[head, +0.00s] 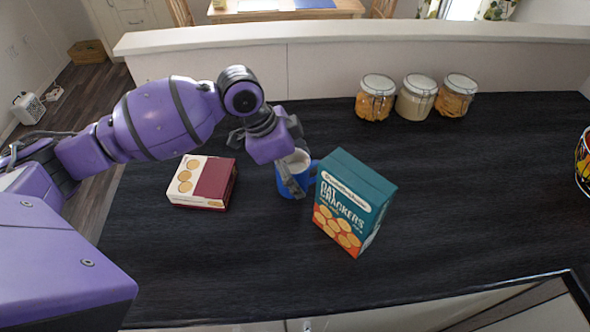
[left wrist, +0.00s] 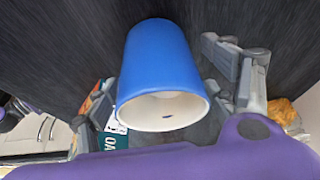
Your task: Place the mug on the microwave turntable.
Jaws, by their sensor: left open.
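The blue mug (head: 283,184), white inside, stands upright on the dark counter, partly hidden by my left gripper (head: 289,175). Its handle points right, towards the cracker box. In the left wrist view the mug (left wrist: 157,65) fills the middle, with its white rim nearest the camera. My left gripper is open, with a grey finger (left wrist: 248,80) to the right of the mug and another partly hidden to its left. I cannot tell whether either touches it. My right gripper is not in view. No microwave turntable can be made out.
A teal oat crackers box (head: 354,200) stands close to the mug's right. A red and cream box (head: 202,183) lies to its left. Several glass jars (head: 416,98) stand by the back ledge. A dark-framed edge (head: 578,293) shows bottom right.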

